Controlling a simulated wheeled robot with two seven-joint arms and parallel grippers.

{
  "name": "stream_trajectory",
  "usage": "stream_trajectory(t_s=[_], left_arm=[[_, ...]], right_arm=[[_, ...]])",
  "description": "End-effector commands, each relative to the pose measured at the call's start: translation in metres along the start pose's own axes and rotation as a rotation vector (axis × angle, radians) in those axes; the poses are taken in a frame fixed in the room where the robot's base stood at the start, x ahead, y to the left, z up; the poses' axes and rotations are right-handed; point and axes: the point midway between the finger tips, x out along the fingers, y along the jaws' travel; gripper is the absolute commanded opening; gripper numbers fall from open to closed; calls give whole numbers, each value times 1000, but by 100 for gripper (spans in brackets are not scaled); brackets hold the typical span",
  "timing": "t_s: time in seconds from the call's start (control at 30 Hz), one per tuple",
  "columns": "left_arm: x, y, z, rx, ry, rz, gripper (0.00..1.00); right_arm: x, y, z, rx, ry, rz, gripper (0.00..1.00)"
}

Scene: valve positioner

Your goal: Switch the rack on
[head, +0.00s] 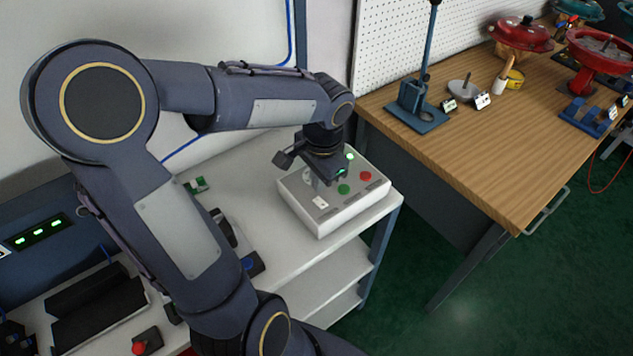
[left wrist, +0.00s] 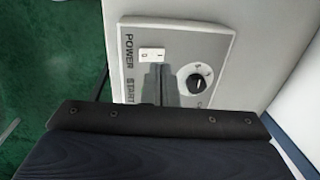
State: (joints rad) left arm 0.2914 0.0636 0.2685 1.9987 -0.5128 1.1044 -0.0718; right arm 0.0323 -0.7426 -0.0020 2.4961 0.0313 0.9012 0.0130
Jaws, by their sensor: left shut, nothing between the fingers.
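A light grey control box (head: 325,222) sits on the white rack top. It has a white rocker switch (head: 320,202), a green button (head: 343,188), a red button (head: 365,176) and a lit green lamp (head: 350,156). In the left wrist view, the white rocker switch (left wrist: 152,54) lies beside the word POWER, and a black rotary knob (left wrist: 201,81) is to its right. My left gripper (head: 322,182) is over the box, shut and empty. Its fingertips (left wrist: 160,68) are close to the rocker; I cannot tell whether they touch. The fingers partly hide the panel, including the green button.
The white rack (head: 290,236) has open shelves below. A wooden workbench (head: 455,150) stands at the right with a blue stand (head: 415,115) and red valve parts (head: 522,35). A blue unit with green lights (head: 40,237) is at the left. Green floor is clear at lower right.

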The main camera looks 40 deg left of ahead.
Motion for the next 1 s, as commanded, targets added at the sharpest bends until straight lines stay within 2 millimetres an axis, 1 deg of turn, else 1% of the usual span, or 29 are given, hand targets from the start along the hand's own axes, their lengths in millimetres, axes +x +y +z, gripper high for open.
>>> stream_trajectory(t_s=[0.03, 0.2, 0.3, 0.4, 0.6, 1.0], left_arm=[[-15, -4, -1, -4, 8, -5, 0], [-53, -13, 0, -2, 7, -3, 0], [-71, -17, 0, -1, 6, -2, 0], [-84, -20, 0, -1, 4, -2, 0], [-95, -22, 1, -1, 1, -1, 0], [-95, -22, 1, -1, 1, -1, 0]], right_arm=[[0, 0, 0, 0, 1, 0, 89], [0, 0, 0, 0, 0, 0, 89], [0, 0, 0, 0, 0, 0, 89], [0, 0, 0, 0, 0, 0, 89], [0, 0, 0, 0, 0, 0, 89], [0, 0, 0, 0, 0, 0, 89]])
